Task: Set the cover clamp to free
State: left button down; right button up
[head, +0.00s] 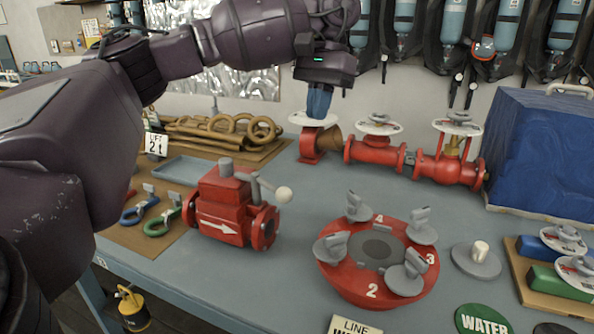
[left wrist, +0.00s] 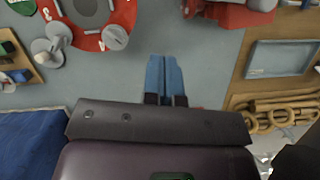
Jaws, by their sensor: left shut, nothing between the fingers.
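A round red cover (head: 374,292) with a dark centre stands on the bench, marked with numbers such as 2 and 3. Several grey clamps sit around its rim, among them a front right clamp (head: 407,272), a front left clamp (head: 332,247), a back left clamp (head: 357,207) and a back right clamp (head: 422,227). My left gripper (head: 319,103) points down with its blue fingers together, well behind the cover, in front of the back row of valves. In the left wrist view its fingers (left wrist: 165,75) are shut and empty; part of the cover (left wrist: 90,38) shows at upper left.
A red valve body (head: 222,207) with a white-knobbed lever stands left of the cover. Red handwheel valves (head: 445,168) line the back. A grey disc with a pale knob (head: 477,259) lies to the right. A blue draped box (head: 540,150) fills the back right.

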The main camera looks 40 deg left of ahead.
pick_arm(q)
jog(key=s+f, duration=0.6)
jog(key=f, duration=0.4)
jog(key=shift+s+b, duration=0.35)
jog(key=shift+b, duration=0.05)
pick_arm(e)
jog(key=shift+w+a+f, duration=0.1)
jog(key=shift+f, duration=0.2)
jog(key=shift+s, duration=0.2)
